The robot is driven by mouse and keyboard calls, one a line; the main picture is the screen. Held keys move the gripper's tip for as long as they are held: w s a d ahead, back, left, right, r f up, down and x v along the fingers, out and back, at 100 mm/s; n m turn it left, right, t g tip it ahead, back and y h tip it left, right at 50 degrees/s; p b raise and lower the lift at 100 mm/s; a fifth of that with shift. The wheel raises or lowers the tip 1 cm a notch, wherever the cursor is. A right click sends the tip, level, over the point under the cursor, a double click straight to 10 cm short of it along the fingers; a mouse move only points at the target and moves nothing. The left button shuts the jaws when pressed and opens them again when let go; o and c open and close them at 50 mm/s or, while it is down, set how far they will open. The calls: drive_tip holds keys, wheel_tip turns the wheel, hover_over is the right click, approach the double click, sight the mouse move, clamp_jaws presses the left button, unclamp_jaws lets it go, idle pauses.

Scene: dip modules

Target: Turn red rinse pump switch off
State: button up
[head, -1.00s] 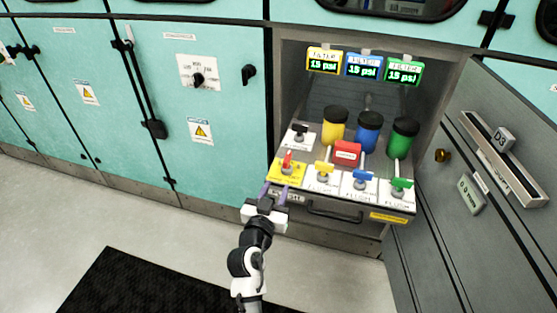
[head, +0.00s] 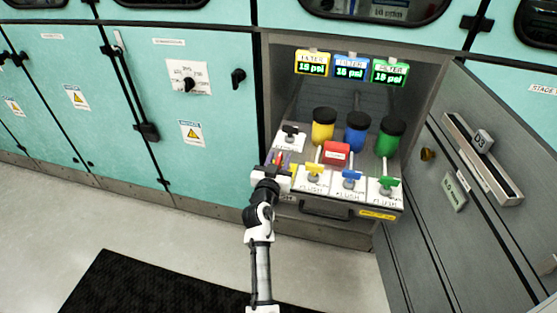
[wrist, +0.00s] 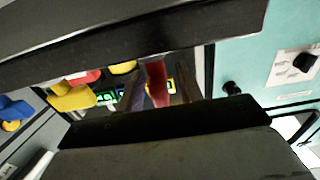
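The red switch (wrist: 157,82) shows in the wrist view as an upright red handle between my two fingers. In the head view only a bit of its red (head: 280,158) shows, as my gripper (head: 276,165) covers most of it and its yellow plate (head: 293,172). The switch sits at the front left of the pulled-out panel. My gripper is open, with one finger on each side of the handle and narrow gaps showing. Contact cannot be made out.
A black switch (head: 291,131) is behind. Yellow (head: 314,173), blue (head: 351,177) and green (head: 388,184) flush switches line the front to the right. A red box (head: 336,153) and capped cylinders stand behind them. An open grey door (head: 440,180) is at right.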

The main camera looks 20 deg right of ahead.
drive_tip(key=shift+c, duration=0.2)
clamp_jaws()
